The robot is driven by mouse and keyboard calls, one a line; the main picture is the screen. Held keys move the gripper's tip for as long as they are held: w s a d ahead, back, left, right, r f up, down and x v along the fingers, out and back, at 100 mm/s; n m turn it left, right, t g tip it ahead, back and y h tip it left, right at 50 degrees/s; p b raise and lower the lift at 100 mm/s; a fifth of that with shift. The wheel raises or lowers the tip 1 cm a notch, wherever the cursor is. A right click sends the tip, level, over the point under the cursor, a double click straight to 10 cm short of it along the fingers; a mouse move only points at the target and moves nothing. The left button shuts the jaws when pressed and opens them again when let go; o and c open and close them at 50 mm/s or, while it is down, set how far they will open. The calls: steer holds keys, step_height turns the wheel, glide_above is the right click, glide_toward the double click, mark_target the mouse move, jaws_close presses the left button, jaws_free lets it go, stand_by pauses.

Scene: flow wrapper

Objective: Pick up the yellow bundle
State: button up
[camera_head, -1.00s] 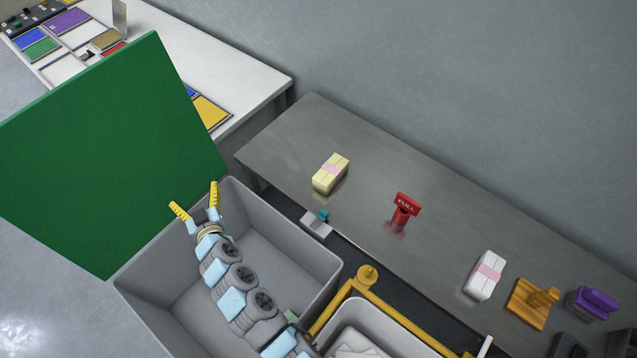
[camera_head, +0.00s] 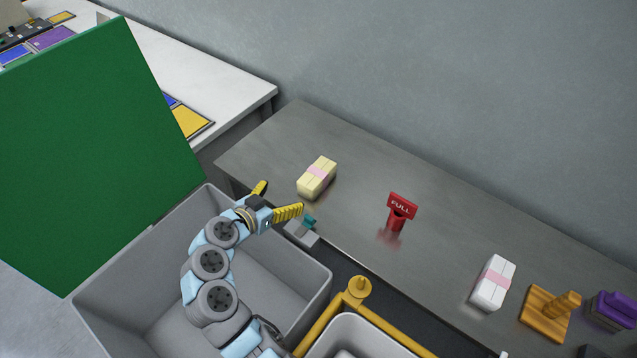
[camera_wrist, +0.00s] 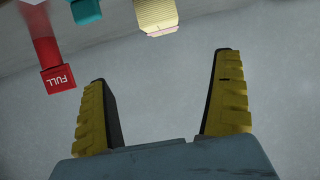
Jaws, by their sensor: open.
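The yellow bundle (camera_head: 317,177) is a pale yellow block with a pink band. It lies on the dark grey table (camera_head: 290,125) near its left end. It also shows at the top of the wrist view (camera_wrist: 156,14), partly cut off by the frame edge. My gripper (camera_head: 280,200) has yellow ribbed fingers, spread apart and empty. In the head view it is in front of the table's front edge, just below and left of the bundle, not touching it. In the wrist view the gripper (camera_wrist: 165,95) has only grey wall between its fingers.
A red "FULL" sign (camera_head: 400,208) stands right of the bundle. A small teal-topped part (camera_head: 303,230) sits at the table's front edge by my gripper. A white bundle (camera_head: 493,282) lies further right. A grey bin (camera_head: 110,310) and a green panel (camera_head: 90,150) are left.

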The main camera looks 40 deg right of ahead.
glide_toward(315, 174)
steer(key=x, duration=0.4)
steer(key=shift+s+d+b, duration=0.25)
steer(key=shift+d+b, duration=0.15)
steer(key=shift+d, duration=0.05)
steer(key=shift+w+b+x, duration=0.15)
steer(key=shift+x, duration=1.2)
steer(key=shift+w+b+x, duration=0.1)
steer(key=shift+b+x, duration=0.05)
steer(key=shift+x, duration=1.2)
steer(key=shift+a+f, duration=0.1)
steer(key=shift+a, duration=0.1)
steer(key=c, duration=1.3)
